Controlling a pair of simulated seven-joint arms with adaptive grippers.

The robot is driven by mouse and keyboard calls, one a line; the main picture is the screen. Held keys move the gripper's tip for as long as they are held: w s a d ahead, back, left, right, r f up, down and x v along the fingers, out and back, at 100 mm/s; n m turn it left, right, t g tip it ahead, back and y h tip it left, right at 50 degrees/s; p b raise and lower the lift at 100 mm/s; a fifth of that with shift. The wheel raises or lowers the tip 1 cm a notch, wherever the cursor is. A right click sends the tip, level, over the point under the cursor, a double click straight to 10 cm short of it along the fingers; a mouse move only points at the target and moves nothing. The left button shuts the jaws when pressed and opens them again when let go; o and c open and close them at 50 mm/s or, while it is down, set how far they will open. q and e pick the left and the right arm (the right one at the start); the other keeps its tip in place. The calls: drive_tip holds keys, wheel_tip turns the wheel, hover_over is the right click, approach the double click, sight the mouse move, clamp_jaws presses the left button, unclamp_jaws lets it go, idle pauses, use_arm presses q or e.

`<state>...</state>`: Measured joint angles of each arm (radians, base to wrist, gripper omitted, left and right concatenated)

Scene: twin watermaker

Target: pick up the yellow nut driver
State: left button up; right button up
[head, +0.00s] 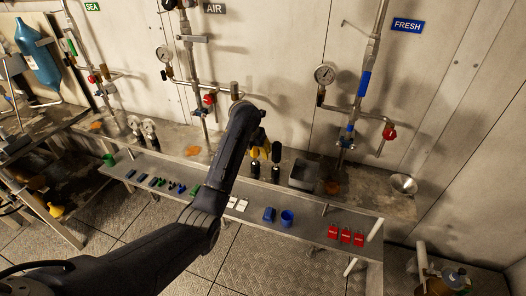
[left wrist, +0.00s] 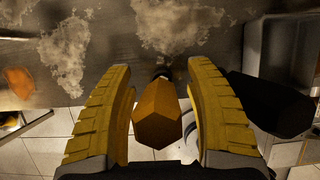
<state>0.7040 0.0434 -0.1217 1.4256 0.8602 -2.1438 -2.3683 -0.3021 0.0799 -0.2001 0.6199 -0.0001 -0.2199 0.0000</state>
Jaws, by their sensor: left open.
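The yellow nut driver (left wrist: 157,115) shows in the left wrist view as a faceted orange-yellow handle seen end-on. It lies between the two yellow fingers of my left gripper (left wrist: 158,112), with gaps visible on both sides. The fingers are open and not closed on it. In the head view my left gripper (head: 260,148) is over the back of the bench, and I cannot separate the yellow driver from the yellow fingers there. My right gripper is not in view.
A black-handled tool (left wrist: 270,104) stands close to the right finger; it also shows in the head view (head: 276,153). A grey metal bin (head: 304,174) is to its right. Along the lower shelf are a blue cup (head: 287,218) and red blocks (head: 346,236). Pipes with gauges rise behind.

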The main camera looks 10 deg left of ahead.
use_arm(q)
drive_tip(key=shift+f, duration=0.15)
clamp_jaws()
idle(0.4)
